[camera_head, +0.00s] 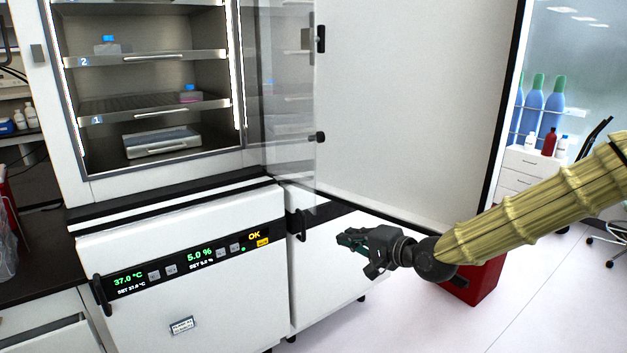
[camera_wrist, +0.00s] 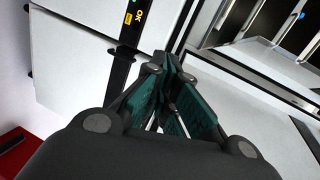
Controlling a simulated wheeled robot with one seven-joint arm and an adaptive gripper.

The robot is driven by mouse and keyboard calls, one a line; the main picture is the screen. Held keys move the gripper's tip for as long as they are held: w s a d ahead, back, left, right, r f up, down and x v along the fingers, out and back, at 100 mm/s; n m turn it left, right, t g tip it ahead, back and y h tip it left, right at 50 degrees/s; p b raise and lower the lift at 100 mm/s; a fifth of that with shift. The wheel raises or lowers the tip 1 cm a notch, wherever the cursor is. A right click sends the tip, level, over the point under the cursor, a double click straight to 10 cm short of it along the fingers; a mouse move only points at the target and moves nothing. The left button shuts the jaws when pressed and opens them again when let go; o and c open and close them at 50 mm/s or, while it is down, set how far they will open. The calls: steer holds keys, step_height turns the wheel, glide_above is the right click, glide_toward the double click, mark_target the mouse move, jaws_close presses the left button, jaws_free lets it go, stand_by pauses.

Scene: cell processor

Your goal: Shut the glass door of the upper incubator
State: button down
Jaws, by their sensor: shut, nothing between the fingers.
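The upper incubator (camera_head: 165,178) stands open, with lit shelves inside. Its glass door (camera_head: 287,100) is swung out on the right side of the opening, clear and thin, with a small dark catch (camera_head: 317,137) on its free edge. The white outer door (camera_head: 410,90) is also swung wide open, to the right of the glass. My gripper (camera_head: 345,240) is shut and empty, below and right of the glass door's lower corner and apart from it. In the wrist view, the closed teal fingers (camera_wrist: 172,68) point toward the incubator front.
The lower unit (camera_head: 190,270) has a display panel and dark handles (camera_head: 302,225). Blue-capped bottles (camera_head: 107,45) stand on the incubator shelves. A red bin (camera_head: 475,282) stands on the floor behind my arm. Open floor (camera_head: 400,325) lies at the bottom right.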

step_height(320, 180, up, 17)
steer(key=w+d+t+y, duration=0.1)
steer(key=w+t+y, duration=0.1)
steer(key=w+a+p, duration=0.5)
steer(key=a, duration=0.5)
steer(key=shift+w+m, duration=0.3)
steer(key=shift+a, duration=0.15)
